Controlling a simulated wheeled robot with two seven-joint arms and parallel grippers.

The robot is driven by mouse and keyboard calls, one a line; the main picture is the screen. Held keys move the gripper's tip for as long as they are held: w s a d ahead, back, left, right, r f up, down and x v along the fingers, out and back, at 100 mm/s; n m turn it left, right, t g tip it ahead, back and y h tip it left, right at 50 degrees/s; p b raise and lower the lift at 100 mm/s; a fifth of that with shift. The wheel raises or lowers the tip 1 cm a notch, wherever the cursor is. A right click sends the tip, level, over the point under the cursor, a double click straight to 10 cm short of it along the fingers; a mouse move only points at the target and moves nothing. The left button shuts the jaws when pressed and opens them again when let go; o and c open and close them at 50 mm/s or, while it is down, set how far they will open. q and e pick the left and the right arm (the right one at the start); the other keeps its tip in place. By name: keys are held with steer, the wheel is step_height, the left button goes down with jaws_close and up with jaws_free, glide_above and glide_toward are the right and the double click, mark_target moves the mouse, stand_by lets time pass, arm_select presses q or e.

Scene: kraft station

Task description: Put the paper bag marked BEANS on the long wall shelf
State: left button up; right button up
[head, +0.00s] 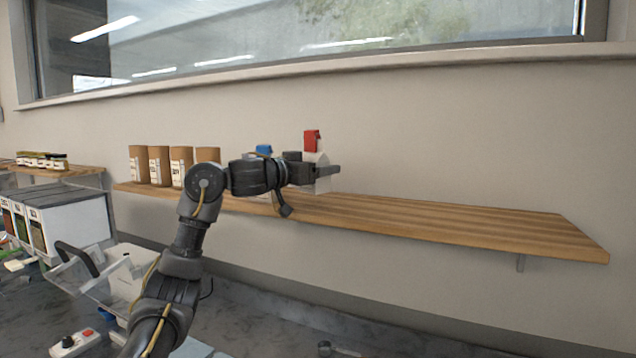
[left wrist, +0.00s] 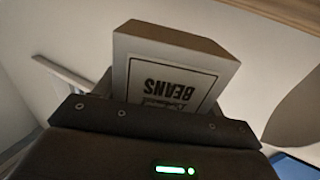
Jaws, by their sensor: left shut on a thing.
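The paper bag marked BEANS (left wrist: 175,75) shows in the left wrist view, its label upside down in the picture. My left gripper (left wrist: 150,115) is shut on it. In the head view my left gripper (head: 318,172) is in front of the long wall shelf (head: 450,222), near its left half. I cannot make out the held bag there; the gripper and arm seem to hide it. The right gripper is not in view.
Several kraft bags (head: 160,166) stand at the shelf's left end. A red-topped carton (head: 312,141) and a blue-topped one (head: 264,149) are behind my gripper. The shelf's right half is clear. A clear bin (head: 125,283) and white boxes (head: 70,225) are below left.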

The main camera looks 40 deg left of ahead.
mark_target(318, 183)
arm_select(q)
steer(key=shift+w+f, duration=0.1)
step_height(318, 183, down, 2)
steer(key=shift+f, duration=0.1)
steer(key=shift+a+f, duration=0.2)
steer(key=shift+f, duration=0.4)
steer(key=shift+d, duration=0.15)
steer(key=shift+f, duration=0.2)
steer(key=o, duration=1.2)
steer(key=shift+c, duration=0.2)
